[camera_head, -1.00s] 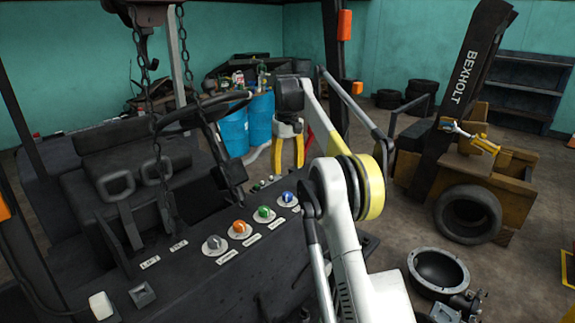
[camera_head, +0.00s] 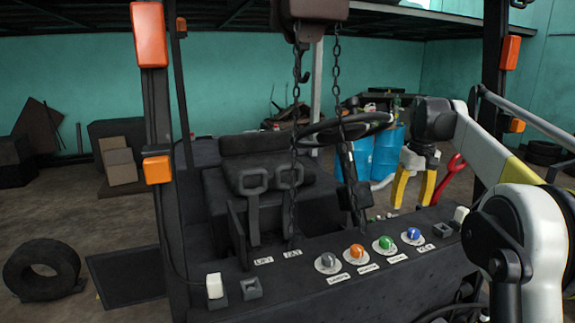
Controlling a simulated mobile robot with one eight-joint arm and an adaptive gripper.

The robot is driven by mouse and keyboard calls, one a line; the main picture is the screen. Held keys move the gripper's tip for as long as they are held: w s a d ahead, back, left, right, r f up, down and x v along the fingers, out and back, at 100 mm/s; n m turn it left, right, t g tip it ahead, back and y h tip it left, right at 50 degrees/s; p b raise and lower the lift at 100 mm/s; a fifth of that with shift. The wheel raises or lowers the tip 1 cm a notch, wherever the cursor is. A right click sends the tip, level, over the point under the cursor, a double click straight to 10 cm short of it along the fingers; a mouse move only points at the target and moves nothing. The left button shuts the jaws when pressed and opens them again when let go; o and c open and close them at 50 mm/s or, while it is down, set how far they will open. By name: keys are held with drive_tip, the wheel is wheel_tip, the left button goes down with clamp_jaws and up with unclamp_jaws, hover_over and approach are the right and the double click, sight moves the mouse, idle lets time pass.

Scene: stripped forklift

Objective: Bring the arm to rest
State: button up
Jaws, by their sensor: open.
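My gripper (camera_head: 414,186) has yellow fingers that hang down, spread apart with nothing between them. It is above the right end of the black forklift console (camera_head: 330,290), behind the row of knobs. My white arm comes in from the right edge and bends over to the gripper. The console carries a grey knob (camera_head: 327,262), an orange knob (camera_head: 356,251), a green knob (camera_head: 386,242) and a blue knob (camera_head: 413,234). Two levers (camera_head: 253,210) with loop handles stand left of the knobs.
A steering wheel (camera_head: 345,127) and hanging chains (camera_head: 296,130) are left of my gripper. Forklift posts (camera_head: 155,200) with orange lamps frame the cab. Blue barrels (camera_head: 386,150) stand behind. A tyre (camera_head: 40,268) lies on the floor at left.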

drive_tip(key=s+a+f+t+b, duration=0.2)
drive_tip(key=s+a+f+b, duration=0.4)
drive_tip(key=s, duration=0.4)
drive_tip(key=s+a+f+t+b, duration=0.1)
drive_tip(key=s+a+f+b, duration=0.55)
drive_tip(key=s, duration=0.35)
drive_tip(key=s+a+f+t+b, duration=0.1)
drive_tip(key=s+a+f+b, duration=0.1)
drive_tip(key=s+f+b, duration=0.2)
drive_tip(key=s+a+f+t+b, duration=0.1)
drive_tip(key=s+f+b, duration=0.3)
drive_tip(key=s+f, duration=0.7)
wheel_tip(320, 180, down, 6)
drive_tip(key=shift+s+a+r+m+t+b, duration=0.1)
drive_tip(key=shift+s+a+m+t+b, duration=0.2)
drive_tip(key=shift+a+t, duration=0.15)
